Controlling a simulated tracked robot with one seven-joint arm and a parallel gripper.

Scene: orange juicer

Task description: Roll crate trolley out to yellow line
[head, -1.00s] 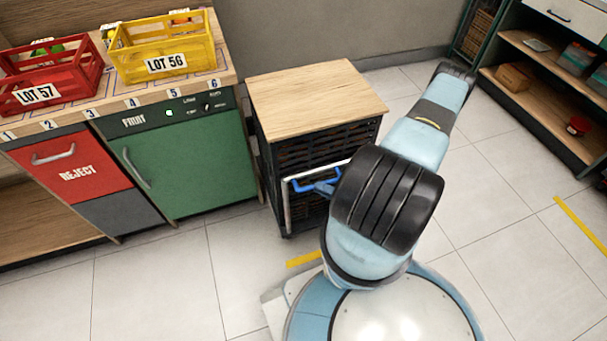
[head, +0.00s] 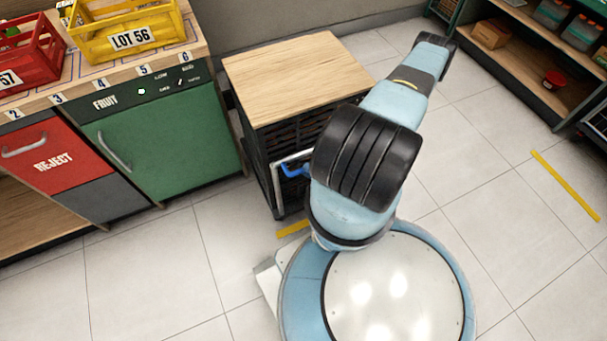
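The crate trolley (head: 295,75) has a pale wooden top over dark crates and stands right of the green cabinet. A pale upright frame (head: 275,190) shows on its near side. A bright blue part (head: 293,170), apparently the end of my gripper, is at this frame. My arm covers most of it, so I cannot tell whether it is shut. One yellow floor line (head: 565,185) lies in the open at the right. A short yellow strip (head: 293,228) shows by the trolley's near foot, partly hidden by my arm.
The green fruit cabinet (head: 165,130) and red reject door (head: 52,155) stand left, under a counter with a yellow crate (head: 125,30) and a red crate (head: 28,55). A shelf unit (head: 545,95) stands back right. Tiled floor between is clear.

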